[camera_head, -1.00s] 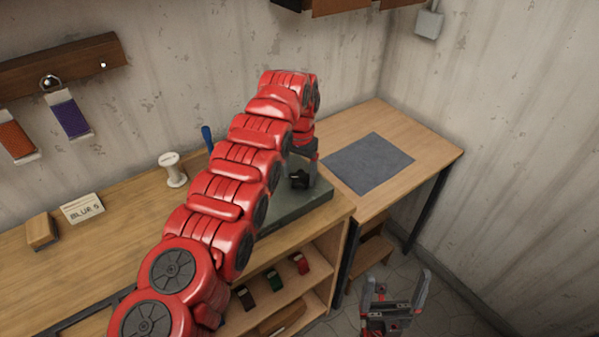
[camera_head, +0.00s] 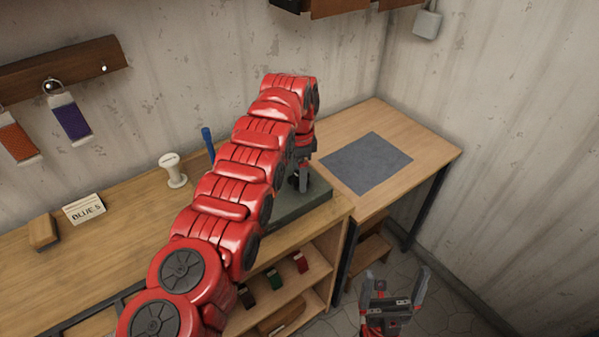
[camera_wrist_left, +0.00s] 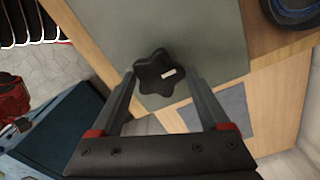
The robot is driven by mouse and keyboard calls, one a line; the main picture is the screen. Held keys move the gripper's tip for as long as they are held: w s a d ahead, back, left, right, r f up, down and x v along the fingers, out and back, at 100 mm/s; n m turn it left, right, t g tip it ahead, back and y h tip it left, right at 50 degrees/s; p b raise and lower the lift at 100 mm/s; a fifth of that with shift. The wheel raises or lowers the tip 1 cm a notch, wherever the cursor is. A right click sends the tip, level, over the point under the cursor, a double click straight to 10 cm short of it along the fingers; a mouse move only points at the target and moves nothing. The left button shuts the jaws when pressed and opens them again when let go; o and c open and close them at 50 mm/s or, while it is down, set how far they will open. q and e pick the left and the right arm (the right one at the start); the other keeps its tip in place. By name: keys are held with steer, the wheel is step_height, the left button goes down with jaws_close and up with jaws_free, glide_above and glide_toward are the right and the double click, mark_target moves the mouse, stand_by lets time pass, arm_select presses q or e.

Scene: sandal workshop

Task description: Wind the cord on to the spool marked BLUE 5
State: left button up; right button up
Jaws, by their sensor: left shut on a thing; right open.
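My left gripper (camera_head: 302,184) reaches down over a grey-green plate (camera_head: 290,212) at the right end of the workbench. In the left wrist view its fingers (camera_wrist_left: 162,76) are shut on a black star-shaped knob (camera_wrist_left: 160,72) with a small white mark. A white, bare-looking spool (camera_head: 173,171) stands upright on the bench. A card (camera_head: 84,208) reading "BLUE 5" stands left of it. A blue upright piece (camera_head: 208,143) shows behind my left arm, which hides part of the bench. My right gripper (camera_head: 395,283) is open and empty, low in front of the shelves.
A wooden block (camera_head: 42,232) lies left of the card. A side table (camera_head: 433,150) with a grey mat (camera_head: 367,162) stands to the right. Orange (camera_head: 16,140) and purple (camera_head: 72,120) hanks hang from a wall rail. A blue round object (camera_wrist_left: 295,12) shows in the left wrist view.

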arm_select(q)
steer(key=shift+m, duration=0.6)
steer(key=o, duration=1.2)
steer(key=shift+o, duration=0.2)
steer(key=shift+r, duration=0.1)
step_height(320, 180, up, 17)
steer(key=p, duration=1.5)
